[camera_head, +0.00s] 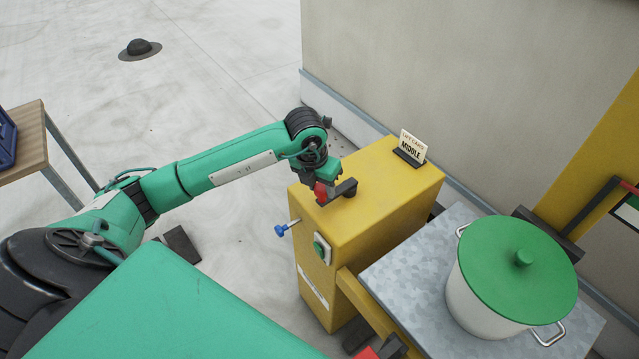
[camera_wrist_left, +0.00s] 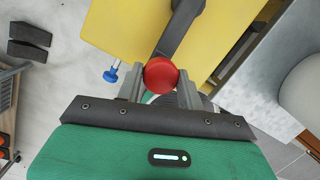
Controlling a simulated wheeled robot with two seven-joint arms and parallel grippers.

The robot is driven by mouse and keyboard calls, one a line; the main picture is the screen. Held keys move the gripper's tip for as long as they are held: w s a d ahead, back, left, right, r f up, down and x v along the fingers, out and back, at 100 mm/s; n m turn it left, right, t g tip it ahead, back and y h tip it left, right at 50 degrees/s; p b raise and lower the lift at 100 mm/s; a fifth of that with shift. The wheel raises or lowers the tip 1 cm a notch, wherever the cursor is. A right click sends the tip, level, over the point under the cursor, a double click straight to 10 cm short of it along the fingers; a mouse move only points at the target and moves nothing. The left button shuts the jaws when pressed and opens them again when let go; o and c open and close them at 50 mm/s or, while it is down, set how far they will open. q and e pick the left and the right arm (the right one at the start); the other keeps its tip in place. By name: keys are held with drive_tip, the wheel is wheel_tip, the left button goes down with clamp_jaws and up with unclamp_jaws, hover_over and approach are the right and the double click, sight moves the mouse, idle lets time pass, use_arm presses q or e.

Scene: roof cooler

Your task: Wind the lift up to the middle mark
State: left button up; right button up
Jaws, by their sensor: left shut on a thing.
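The yellow lift housing (camera_head: 355,215) stands in the middle of the head view. A dark crank arm (camera_head: 346,188) with a red knob (camera_head: 321,193) is on its top. My left gripper (camera_head: 325,186) comes down over the knob. In the left wrist view the red knob (camera_wrist_left: 160,75) sits between the two grey fingers, which are shut on it. A galvanised platform (camera_head: 400,272) carries a white pot (camera_head: 470,295) with a green lid (camera_head: 510,270). My right gripper is not in view.
A blue-tipped lever (camera_head: 281,230) and a green button (camera_head: 320,249) are on the housing's near side. A wall (camera_head: 470,80) stands behind it. A wooden table (camera_head: 25,140) is at left. A dark hat (camera_head: 139,48) lies on the open floor.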

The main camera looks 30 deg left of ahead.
use_arm(q)
drive_tip(key=shift+s+d+f, duration=0.1)
drive_tip(key=shift+s+d, duration=0.05)
drive_tip(key=shift+s+d, duration=0.2)
drive_tip(key=shift+d, duration=0.75)
drive_tip(key=shift+d, duration=1.1)
